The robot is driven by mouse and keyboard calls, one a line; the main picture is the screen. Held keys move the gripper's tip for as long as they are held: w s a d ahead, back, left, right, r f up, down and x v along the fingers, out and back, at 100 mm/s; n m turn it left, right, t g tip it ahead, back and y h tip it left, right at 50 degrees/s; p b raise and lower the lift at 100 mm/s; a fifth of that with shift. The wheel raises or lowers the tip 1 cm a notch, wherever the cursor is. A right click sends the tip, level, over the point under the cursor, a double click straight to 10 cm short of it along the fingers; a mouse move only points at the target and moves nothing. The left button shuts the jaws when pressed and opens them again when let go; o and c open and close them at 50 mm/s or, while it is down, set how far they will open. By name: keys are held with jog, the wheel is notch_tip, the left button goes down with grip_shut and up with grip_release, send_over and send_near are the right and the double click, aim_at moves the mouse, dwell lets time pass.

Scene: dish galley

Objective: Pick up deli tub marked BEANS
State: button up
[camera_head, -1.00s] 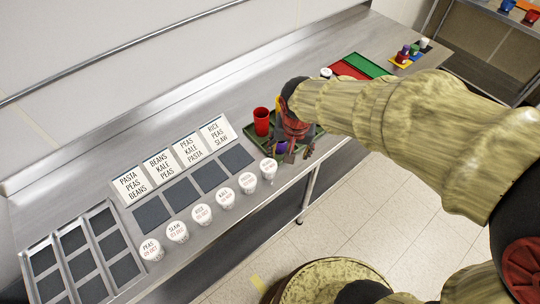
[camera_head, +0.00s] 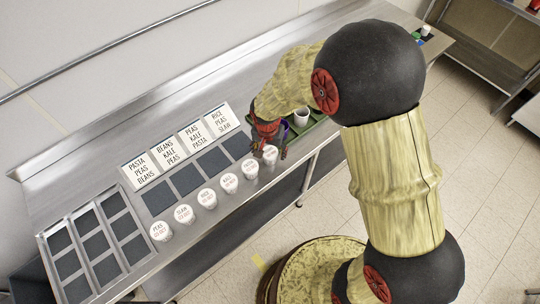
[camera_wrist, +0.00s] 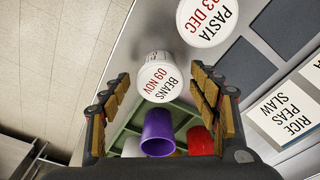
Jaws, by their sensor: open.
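The deli tub marked BEANS (camera_wrist: 160,77) is white with a round lid reading BEANS 09 NOV. It shows in the wrist view near the fingertips, between the two fingers' lines. In the head view it is the right end tub (camera_head: 270,153) of the row, upright on the steel counter. My gripper (camera_wrist: 161,80) is open and empty, with one finger to each side of the tub. In the head view my gripper (camera_head: 268,139) is just behind the tub. I cannot tell the exact gap between fingers and tub.
A PASTA tub (camera_wrist: 207,18) stands beside it, with several other tubs further along. A green tray (camera_wrist: 125,140) behind it holds a purple cup (camera_wrist: 158,133), a red cup (camera_wrist: 200,141) and a white cup (camera_head: 302,117). Order cards (camera_head: 195,138) and dark square mats (camera_head: 187,179) lie beyond the row.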

jog(key=shift+w+f, duration=0.2)
jog(key=shift+f, duration=0.9)
jog(key=shift+c, duration=0.3)
jog(key=c, duration=1.1)
jog(key=shift+c, duration=0.3)
